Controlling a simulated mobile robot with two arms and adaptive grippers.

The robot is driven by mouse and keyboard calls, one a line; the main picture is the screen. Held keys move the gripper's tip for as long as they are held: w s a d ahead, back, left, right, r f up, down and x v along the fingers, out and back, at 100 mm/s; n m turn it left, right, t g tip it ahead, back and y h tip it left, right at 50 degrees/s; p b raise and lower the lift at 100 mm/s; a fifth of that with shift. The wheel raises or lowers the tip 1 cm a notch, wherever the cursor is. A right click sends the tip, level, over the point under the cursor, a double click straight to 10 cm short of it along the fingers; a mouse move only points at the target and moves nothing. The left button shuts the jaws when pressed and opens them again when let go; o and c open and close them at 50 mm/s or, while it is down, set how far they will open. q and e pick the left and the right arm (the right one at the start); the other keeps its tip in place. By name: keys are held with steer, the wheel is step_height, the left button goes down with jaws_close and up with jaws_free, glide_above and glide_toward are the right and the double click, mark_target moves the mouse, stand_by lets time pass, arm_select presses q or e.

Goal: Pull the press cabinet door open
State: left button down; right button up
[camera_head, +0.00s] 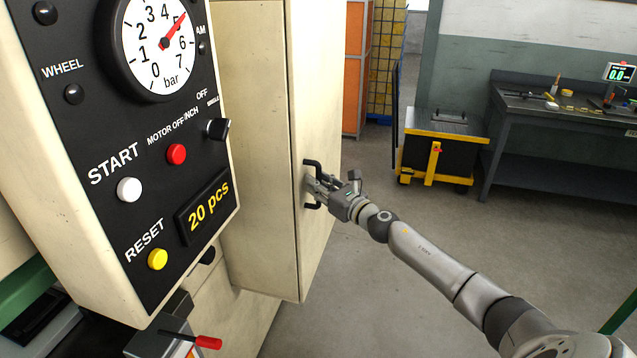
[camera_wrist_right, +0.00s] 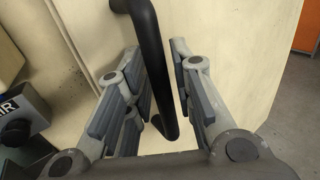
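The press cabinet door (camera_head: 318,110) is a cream panel on the cabinet's right-hand face. I see no gap along its edge. Its black bar handle (camera_head: 311,163) stands upright on the panel and also shows in the right wrist view (camera_wrist_right: 148,40). My right gripper (camera_head: 316,187) is at the handle, reaching in from the right. In the right wrist view, its fingers (camera_wrist_right: 162,88) stand apart on either side of the bar, close to it. Firm contact with the bar does not show. My left gripper is not in view.
The control panel (camera_head: 160,130) with gauge and buttons fills the left, near the cabinet. A red-tipped lever (camera_head: 207,342) sits below it. A black and yellow cart (camera_head: 440,150) and a dark workbench (camera_head: 560,115) stand farther back. The floor right of the cabinet is clear.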

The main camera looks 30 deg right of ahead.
jaws_close()
stand_by(0.4)
